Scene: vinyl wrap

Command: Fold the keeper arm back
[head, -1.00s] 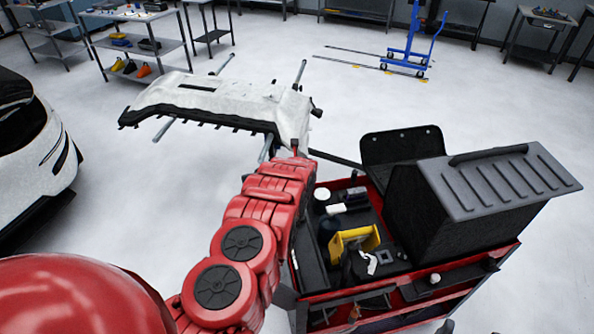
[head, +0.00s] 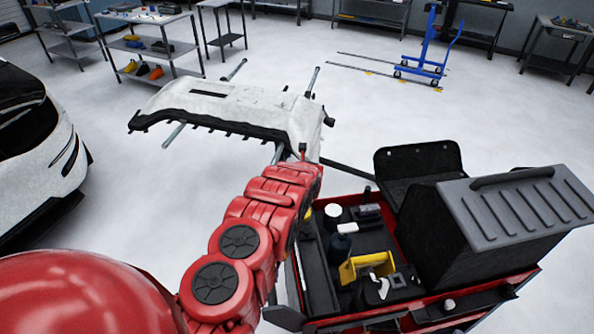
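A white bumper (head: 235,108) with a dark lower edge rests on a stand with grey metal bars (head: 173,135). A small dark knob (head: 328,121) sticks out at its right end. A thin dark bar (head: 347,170) runs from near that end toward the tool cart; I cannot tell whether it is the keeper arm. My red arm (head: 262,205) reaches from the lower left to just in front of the bumper's right end. Its gripper is hidden behind the arm links, so any contact is hidden too. My other gripper is outside the view.
A red tool cart (head: 420,318) stands at the right, holding a yellow item (head: 367,265), a dark bottle (head: 340,243) and a large dark case (head: 520,207). A white car (head: 40,150) is at the left. Shelves (head: 160,48) and a blue lift (head: 428,45) stand behind.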

